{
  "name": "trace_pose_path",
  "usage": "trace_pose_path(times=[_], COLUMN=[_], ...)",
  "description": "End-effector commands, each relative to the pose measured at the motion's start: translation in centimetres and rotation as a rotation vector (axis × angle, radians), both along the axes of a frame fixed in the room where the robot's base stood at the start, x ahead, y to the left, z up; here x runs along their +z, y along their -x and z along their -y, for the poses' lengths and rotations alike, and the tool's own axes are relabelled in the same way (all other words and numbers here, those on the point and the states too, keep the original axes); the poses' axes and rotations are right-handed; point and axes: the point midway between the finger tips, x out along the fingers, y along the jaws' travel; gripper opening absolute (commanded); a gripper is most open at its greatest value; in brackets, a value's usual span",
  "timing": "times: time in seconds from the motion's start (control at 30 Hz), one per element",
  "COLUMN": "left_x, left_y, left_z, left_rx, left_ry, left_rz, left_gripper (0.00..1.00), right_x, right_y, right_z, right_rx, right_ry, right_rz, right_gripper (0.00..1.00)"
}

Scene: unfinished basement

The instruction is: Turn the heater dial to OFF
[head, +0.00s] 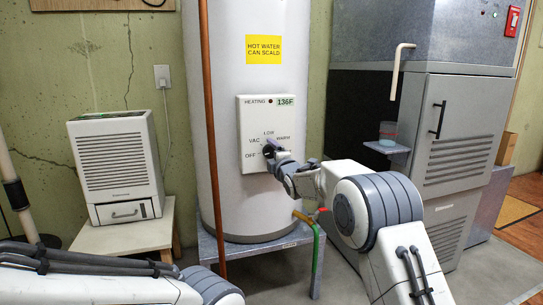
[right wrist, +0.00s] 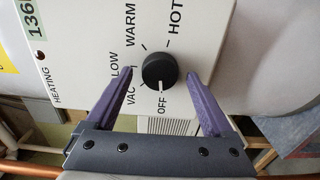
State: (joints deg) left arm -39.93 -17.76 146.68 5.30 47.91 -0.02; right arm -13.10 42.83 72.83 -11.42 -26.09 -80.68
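The heater dial is a round black knob (right wrist: 159,70) on a white panel (right wrist: 85,50) with the labels OFF, VAC, LOW, WARM and HOT. A white mark on the knob's rim faces the OFF label. In the head view the panel (head: 259,112) is on the front of the white water heater (head: 225,60), and my gripper partly hides the knob. My right gripper (right wrist: 160,72) is open, its purple fingers on either side of the knob with a visible gap on each side. In the head view my left arm is at the bottom left; its gripper is out of view.
A copper pipe (head: 208,120) runs vertically just left of the panel. A dehumidifier (head: 115,160) stands on a low stand at the left. A grey furnace cabinet (head: 455,150) stands at the right, with a small shelf (head: 388,147) holding a cup.

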Motion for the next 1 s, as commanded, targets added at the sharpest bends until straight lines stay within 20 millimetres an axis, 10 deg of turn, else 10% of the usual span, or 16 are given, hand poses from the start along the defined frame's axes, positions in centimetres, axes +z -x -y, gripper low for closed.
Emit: trace_pose_path(times=[1.0], left_x=[0.9], left_y=[0.0], left_z=[0.0], left_rx=[0.000], left_ry=[0.000], left_rz=[0.000], left_gripper=[0.50], right_x=[0.0], right_y=[9.9], right_z=[3.1], right_rx=[0.001], right_ry=[0.000], right_rz=[-0.001], right_gripper=[0.87])
